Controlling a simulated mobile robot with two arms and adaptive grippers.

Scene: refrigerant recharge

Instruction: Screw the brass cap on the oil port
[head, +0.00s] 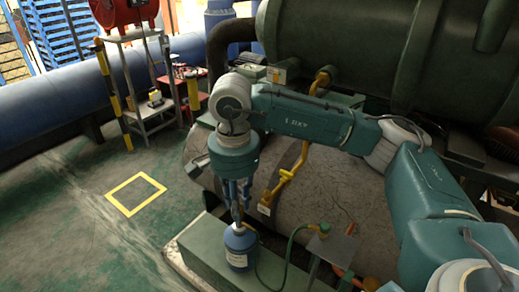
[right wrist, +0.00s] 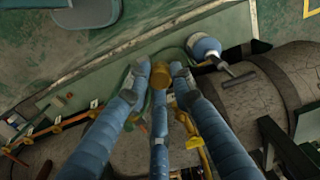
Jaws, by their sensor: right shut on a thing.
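The brass cap (right wrist: 160,75) is a small round gold piece held between the blue fingertips in the right wrist view. My right gripper (right wrist: 158,80) is shut on it. In the head view my right gripper (head: 237,212) points down above the green ledge, with its tips just over or in front of a blue bottle; the cap cannot be made out there. I cannot identify the oil port with certainty; the cap and fingers may hide it. My left gripper is in neither view.
The blue bottle (head: 240,247) stands on the green ledge (head: 203,240) and also shows in the right wrist view (right wrist: 205,46). A yellow pipe (head: 287,176) runs over the large grey tank (head: 330,195). A green hose lies right of the bottle. The green floor at left is largely clear.

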